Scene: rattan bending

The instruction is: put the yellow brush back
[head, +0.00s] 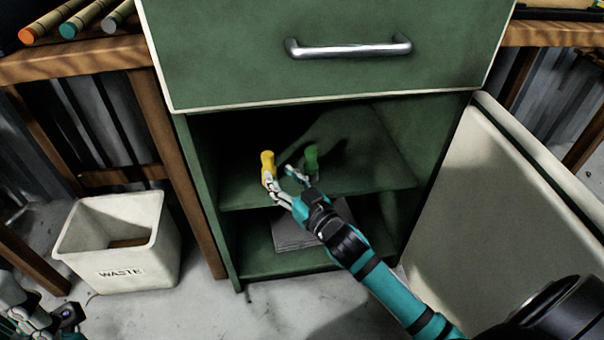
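The yellow brush (267,158) is upright at the left part of the cabinet's inner shelf (375,178). Its lower part is hidden by a finger of my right gripper (279,173). My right gripper reaches into the open cabinet, with its fingers spread apart. One finger overlaps the brush and the other is off to its right; I cannot tell whether they touch it. My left gripper (30,312) is at the bottom left corner, partly cut off, away from the cabinet.
A green object (311,158) stands on the shelf right of the brush, close to my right gripper. A grey stack (290,237) lies in the lower compartment. The cabinet door (495,190) is open at right. A closed drawer (330,75) is above; a waste bin (120,245) stands left.

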